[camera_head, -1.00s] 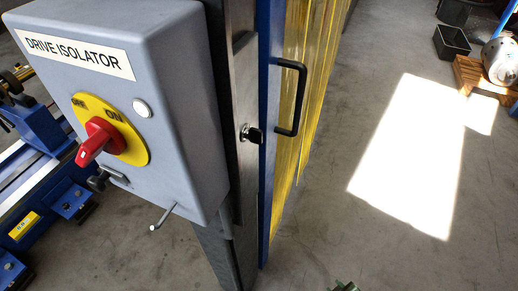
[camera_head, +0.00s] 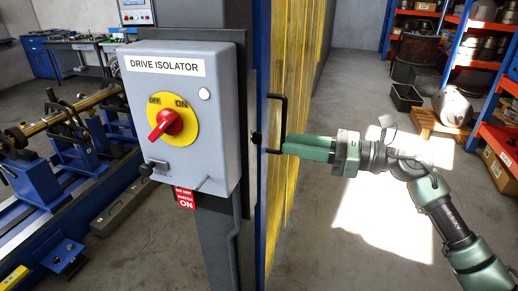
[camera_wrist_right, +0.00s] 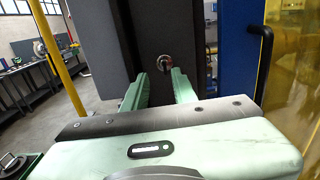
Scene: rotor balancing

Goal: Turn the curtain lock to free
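The curtain lock (camera_head: 257,138) is a small dark fitting on the post beside the blue curtain frame, seen nearly edge-on in the head view. In the right wrist view the lock (camera_wrist_right: 164,62) shows as a small round metal face on a dark upright post, just beyond and between the fingertips. My right gripper (camera_head: 285,147) reaches in from the right, level with the lock. In the wrist view its two green fingers (camera_wrist_right: 159,76) are apart with nothing between them. The lock's turned position is too small to tell. My left gripper is not in view.
A black pull handle (camera_head: 282,122) on the blue frame is close to my right fingers. The yellow strip curtain (camera_head: 305,60) hangs behind. The grey drive isolator box (camera_head: 215,125) with its red knob (camera_head: 168,124) stands left of the lock.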

